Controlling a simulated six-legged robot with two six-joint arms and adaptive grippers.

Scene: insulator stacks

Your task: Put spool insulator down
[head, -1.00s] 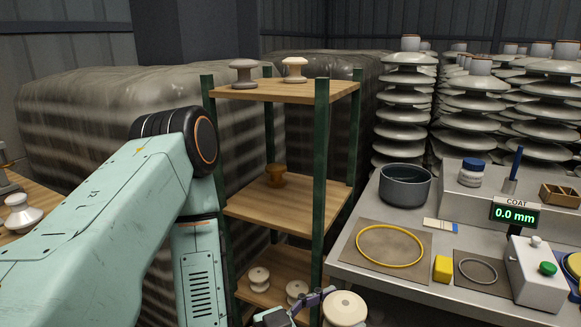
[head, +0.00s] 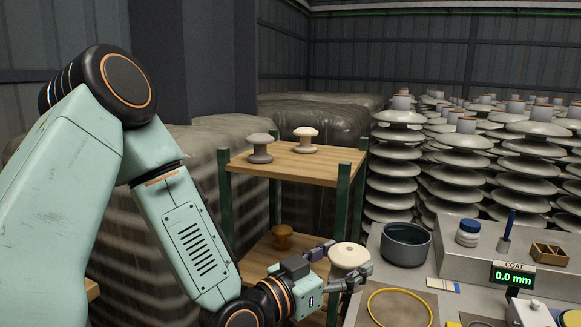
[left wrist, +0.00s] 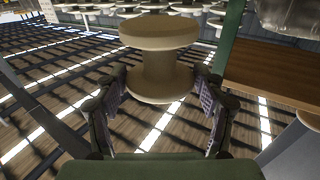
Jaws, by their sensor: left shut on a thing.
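My left gripper (head: 346,268) is shut on a cream spool insulator (head: 349,254), in front of the shelf rack's right side and left of the grey pot. In the left wrist view the spool insulator (left wrist: 160,60) stands upright between the two fingers (left wrist: 160,92), with a slatted floor far below, so it is held in the air. A grey spool (head: 260,148) and another cream spool (head: 305,140) stand on the wooden top shelf (head: 290,166). A brown spool (head: 282,237) stands on the shelf below. My right gripper is not in view.
Green rack posts (head: 343,200) stand beside the held spool. The top shelf's front and right are bare.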

